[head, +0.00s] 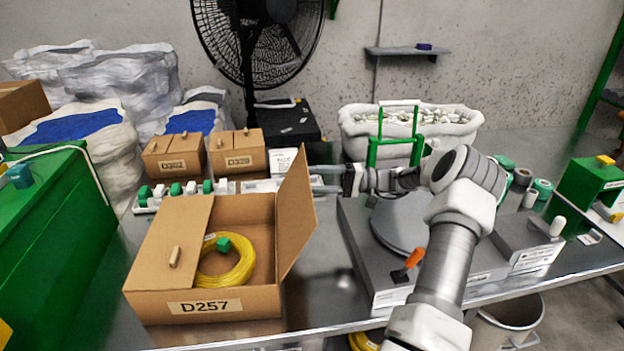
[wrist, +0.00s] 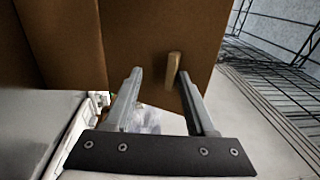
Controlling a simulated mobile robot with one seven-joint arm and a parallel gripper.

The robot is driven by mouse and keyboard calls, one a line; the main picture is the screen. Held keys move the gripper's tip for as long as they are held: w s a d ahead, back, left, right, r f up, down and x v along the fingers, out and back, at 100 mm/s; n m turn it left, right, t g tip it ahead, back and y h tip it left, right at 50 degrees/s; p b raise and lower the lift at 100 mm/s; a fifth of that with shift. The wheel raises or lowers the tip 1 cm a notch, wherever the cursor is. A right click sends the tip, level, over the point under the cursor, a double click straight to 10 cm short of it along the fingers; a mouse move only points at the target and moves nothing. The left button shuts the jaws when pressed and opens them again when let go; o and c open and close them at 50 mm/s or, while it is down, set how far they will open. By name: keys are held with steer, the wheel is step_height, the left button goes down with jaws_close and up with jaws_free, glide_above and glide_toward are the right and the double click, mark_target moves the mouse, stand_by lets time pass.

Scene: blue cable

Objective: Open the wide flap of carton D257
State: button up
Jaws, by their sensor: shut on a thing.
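Carton D257 (head: 232,300) stands on the steel table with a coil of yellow cable (head: 240,270) and a green piece inside. Its left flap (head: 160,253), with a wooden peg, lies over the left part of the opening. Its larger right flap (head: 292,215) stands up, leaning outward to the right. My gripper (head: 324,179) is just right of this flap, its tips partly hidden. In the wrist view, my gripper (wrist: 160,76) is at the flap's brown panel (wrist: 145,35), shut on its wooden peg (wrist: 173,69); the exact contact is unclear.
A grey scale-like machine (head: 400,225) with an orange lever is right of the carton, under my arm. Two small cartons (head: 237,160) and a row of green and white pieces lie behind. A green case (head: 60,240) is left. A wire rack (wrist: 270,60) shows in the wrist view.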

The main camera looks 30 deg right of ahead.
stand_by(0.4)
steer(key=shift+s+d, duration=0.15)
steer(key=shift+d, duration=0.1)
steer(key=v, duration=1.7)
steer(key=shift+p, duration=0.45)
